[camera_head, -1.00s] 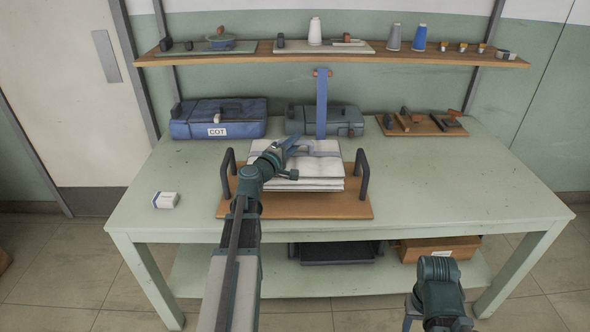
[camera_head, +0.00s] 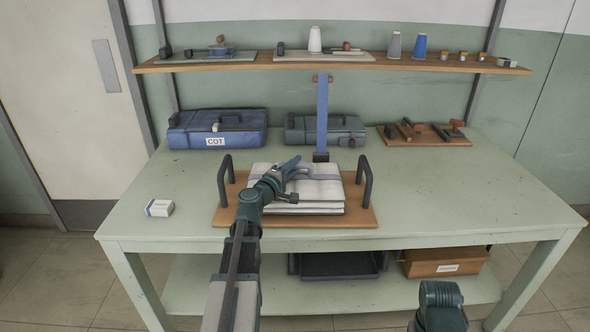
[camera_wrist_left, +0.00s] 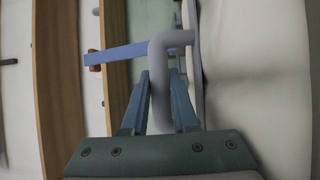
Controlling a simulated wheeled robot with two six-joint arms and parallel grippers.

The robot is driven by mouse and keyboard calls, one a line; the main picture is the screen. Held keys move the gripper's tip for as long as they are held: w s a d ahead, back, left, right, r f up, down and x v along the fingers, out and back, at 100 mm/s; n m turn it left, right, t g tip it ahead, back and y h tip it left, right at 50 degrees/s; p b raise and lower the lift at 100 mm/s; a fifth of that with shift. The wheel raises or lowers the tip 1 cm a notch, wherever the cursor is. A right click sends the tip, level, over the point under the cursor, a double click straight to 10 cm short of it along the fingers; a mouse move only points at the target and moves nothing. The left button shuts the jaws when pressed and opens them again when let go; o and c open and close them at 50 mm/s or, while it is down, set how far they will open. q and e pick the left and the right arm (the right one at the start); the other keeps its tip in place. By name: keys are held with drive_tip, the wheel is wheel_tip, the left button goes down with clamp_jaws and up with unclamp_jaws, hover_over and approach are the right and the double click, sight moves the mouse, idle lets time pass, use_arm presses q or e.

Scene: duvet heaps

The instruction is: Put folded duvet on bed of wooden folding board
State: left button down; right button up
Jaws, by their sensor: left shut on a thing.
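The folded white duvet (camera_head: 325,192), several layers thick, lies level over the wooden folding board (camera_head: 229,216), between its two dark upright handles. It hides most of the board's middle; I cannot tell whether its whole underside touches the bed. My right gripper is out of frame; only part of that arm shows at lower right.
A small white box (camera_head: 160,208) stands left of the board. A blue COT bag (camera_head: 240,122), a grey case (camera_head: 300,133) and a tool board (camera_head: 420,141) line the back. A blue strap (camera_head: 322,110) hangs behind the duvet. The table's right side is clear.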

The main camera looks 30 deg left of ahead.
use_arm(q)
drive_tip(key=shift+f, duration=0.15)
drive_tip(key=c, duration=0.7)
unclamp_jaws()
drive_tip(key=shift+r, duration=0.3)
drive_tip(key=s, duration=1.2)
drive_tip(key=shift+a+f, duration=0.1)
drive_tip(key=shift+s, duration=0.15)
